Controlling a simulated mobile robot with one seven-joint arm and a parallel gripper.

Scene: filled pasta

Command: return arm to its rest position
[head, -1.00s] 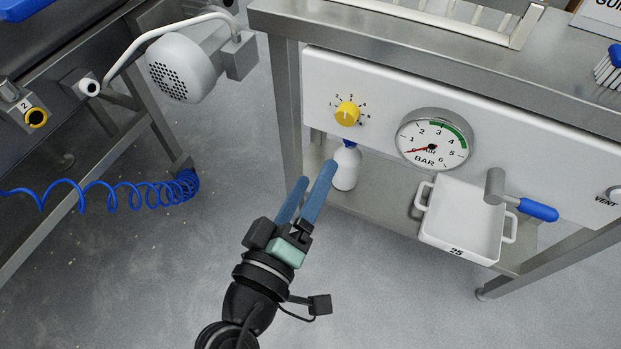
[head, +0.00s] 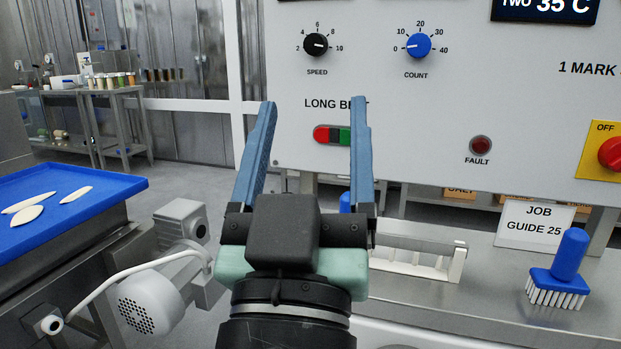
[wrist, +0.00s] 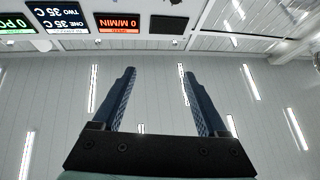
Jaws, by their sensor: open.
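My gripper (head: 313,112) is open and empty, raised in front of the white control panel (head: 450,120) in the head view. Its two blue fingers point up and stand wide apart. The fingers show against the panel's lower left part, near the red and green switch (head: 332,135); I cannot tell how far they are from it. In the wrist view my gripper (wrist: 156,72) is also open, with nothing between the fingers. Behind it are the ceiling and its strip lights.
A blue-handled brush (head: 568,255) and a job guide card (head: 536,224) stand on the steel bench (head: 490,290) at right. A white rack (head: 410,262) sits behind my gripper.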

